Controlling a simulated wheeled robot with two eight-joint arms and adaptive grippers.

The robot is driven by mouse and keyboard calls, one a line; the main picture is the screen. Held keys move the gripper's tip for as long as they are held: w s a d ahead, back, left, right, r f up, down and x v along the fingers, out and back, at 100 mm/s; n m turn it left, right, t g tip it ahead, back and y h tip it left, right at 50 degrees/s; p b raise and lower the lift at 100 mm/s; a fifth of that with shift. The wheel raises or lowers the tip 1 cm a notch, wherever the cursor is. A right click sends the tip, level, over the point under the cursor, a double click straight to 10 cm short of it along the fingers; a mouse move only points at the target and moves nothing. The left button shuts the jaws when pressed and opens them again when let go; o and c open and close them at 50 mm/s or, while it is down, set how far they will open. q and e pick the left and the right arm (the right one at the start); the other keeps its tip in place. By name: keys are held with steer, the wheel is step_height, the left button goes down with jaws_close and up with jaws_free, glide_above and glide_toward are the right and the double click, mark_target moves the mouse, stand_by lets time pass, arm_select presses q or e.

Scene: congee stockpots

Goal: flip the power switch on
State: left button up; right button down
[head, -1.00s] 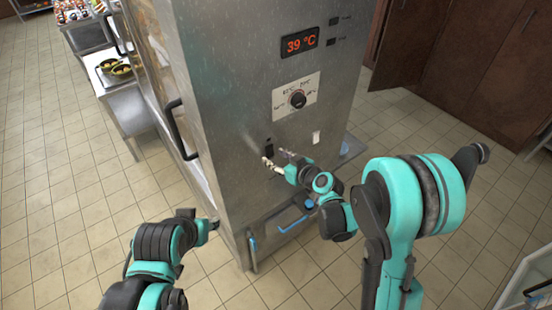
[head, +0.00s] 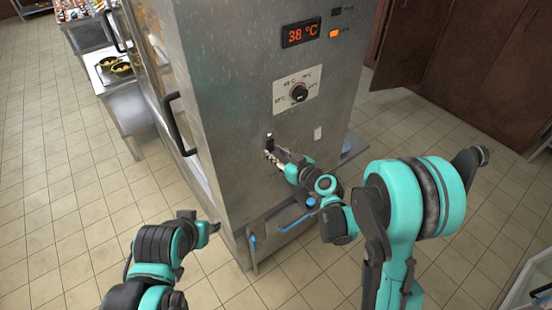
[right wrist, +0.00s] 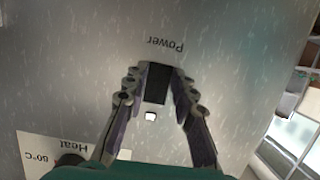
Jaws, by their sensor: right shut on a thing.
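The power switch (head: 269,140) is a black rocker on the steel cabinet's front, below the dial. In the right wrist view the switch (right wrist: 157,83) sits upside down under the word "Power", with a small bright white square (right wrist: 151,116) beside it. My right gripper (head: 270,154) is at the switch. In the right wrist view its fingers (right wrist: 160,80) lie on both sides of the black rocker, shut on it. My left gripper (head: 212,227) hangs at the lower left, away from the switch; its jaw state is unclear.
The steel cabinet (head: 230,90) has a red display (head: 301,32) reading 38 °C, an orange lit indicator (head: 334,34) and a heat dial (head: 299,93). A black door handle (head: 178,125) juts out on its left side. A blue-ended handle (head: 295,223) is low on the front.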

steer(key=shift+f+t+y+b, duration=0.3)
steer(key=shift+f+t+b, duration=0.15)
steer(key=shift+b, duration=0.5)
steer(key=shift+r+b, duration=0.15)
steer(key=shift+b, duration=0.15)
arm_select(q)
step_height(320, 180, down, 4)
steer(key=shift+r, duration=0.25)
arm_select(e)
steer(key=shift+r, duration=0.1)
steer(key=c, duration=1.2)
jaws_free()
steer(key=shift+a, duration=0.1)
steer(key=v, duration=1.2)
steer(key=shift+f, duration=0.25)
